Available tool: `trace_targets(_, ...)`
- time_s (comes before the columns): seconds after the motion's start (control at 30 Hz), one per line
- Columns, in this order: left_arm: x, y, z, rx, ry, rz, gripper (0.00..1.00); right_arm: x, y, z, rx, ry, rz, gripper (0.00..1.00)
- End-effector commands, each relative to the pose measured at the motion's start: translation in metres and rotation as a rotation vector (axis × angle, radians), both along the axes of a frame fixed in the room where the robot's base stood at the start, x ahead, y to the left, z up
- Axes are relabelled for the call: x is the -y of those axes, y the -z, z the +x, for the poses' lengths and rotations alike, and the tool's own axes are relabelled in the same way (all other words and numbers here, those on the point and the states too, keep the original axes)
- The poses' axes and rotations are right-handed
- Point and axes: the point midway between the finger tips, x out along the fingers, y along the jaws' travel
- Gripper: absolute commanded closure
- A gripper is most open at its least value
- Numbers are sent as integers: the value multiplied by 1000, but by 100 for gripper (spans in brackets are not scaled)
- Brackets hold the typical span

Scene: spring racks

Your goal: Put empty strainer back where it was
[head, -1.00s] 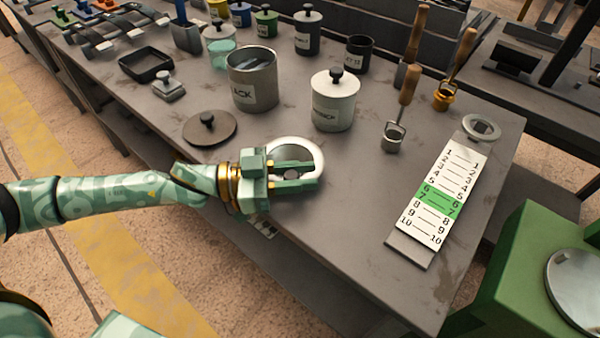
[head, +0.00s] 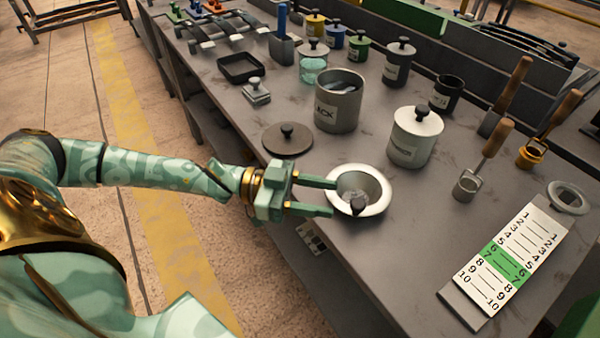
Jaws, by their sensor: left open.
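A pale, wide-rimmed round strainer or bowl (head: 376,186) sits on the workbench near its front edge. A dark grey lump (head: 357,203) shows inside it, so it does not look empty; whether the lump is loose or part of it I cannot tell. My left gripper (head: 335,197) is open and empty, with its fingertips at the left rim. Whether they touch the rim I cannot tell. My right gripper is not in view.
A dark round lid (head: 288,140) lies behind the gripper. An open grey canister (head: 338,105) and a white lidded jar (head: 413,138) stand farther back. Wooden-handled scoops (head: 482,162) stand at the right. The bench front between strainer and board is clear.

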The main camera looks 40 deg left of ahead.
Motion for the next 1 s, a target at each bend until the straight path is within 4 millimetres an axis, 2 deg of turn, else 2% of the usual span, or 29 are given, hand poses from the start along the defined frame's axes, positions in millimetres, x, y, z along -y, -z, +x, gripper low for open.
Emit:
trace_targets(0.1,-19,-1,-9,-2,-1,1,54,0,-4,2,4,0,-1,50)
trace_targets(0.27,-31,0,-15,0,0,0,54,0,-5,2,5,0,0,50)
trace_targets(1.0,-32,0,-15,1,1,0,54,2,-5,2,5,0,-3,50)
